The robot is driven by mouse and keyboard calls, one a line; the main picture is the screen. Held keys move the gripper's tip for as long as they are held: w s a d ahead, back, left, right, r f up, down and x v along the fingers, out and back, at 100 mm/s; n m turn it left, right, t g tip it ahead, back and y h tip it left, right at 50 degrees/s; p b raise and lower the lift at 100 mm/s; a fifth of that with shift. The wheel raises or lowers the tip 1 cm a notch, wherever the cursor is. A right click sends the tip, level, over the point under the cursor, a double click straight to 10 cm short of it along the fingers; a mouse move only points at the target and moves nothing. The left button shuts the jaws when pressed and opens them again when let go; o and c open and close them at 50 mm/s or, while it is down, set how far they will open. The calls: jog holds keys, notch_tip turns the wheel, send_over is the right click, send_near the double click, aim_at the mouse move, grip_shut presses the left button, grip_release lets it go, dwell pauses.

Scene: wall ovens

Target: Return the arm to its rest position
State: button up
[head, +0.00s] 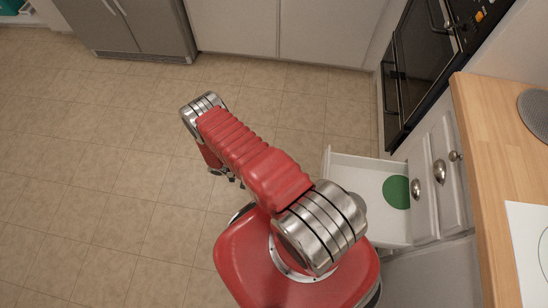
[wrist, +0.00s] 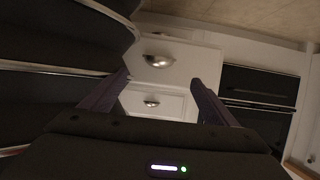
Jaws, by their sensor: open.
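My red and silver arm (head: 250,160) reaches up and to the left from its red base in the head view, folded over at its far silver joint. My gripper (wrist: 160,82) shows in the wrist view with its two dark fingers spread apart and nothing between them. In the head view it is mostly hidden under the arm. Beyond the fingers, the wrist view shows white drawer fronts with metal cup handles (wrist: 158,61), apart from the fingers.
A white drawer (head: 345,160) stands pulled out at right, close to my arm's base, with a green disc (head: 396,192) in it. A black oven (head: 425,60) and wooden counter (head: 495,150) lie on the right. A steel fridge (head: 135,25) stands at the back. The tiled floor at left is clear.

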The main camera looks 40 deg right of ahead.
jog(key=shift+s+d, duration=0.1)
jog(key=x, duration=1.3)
dwell(0.3)
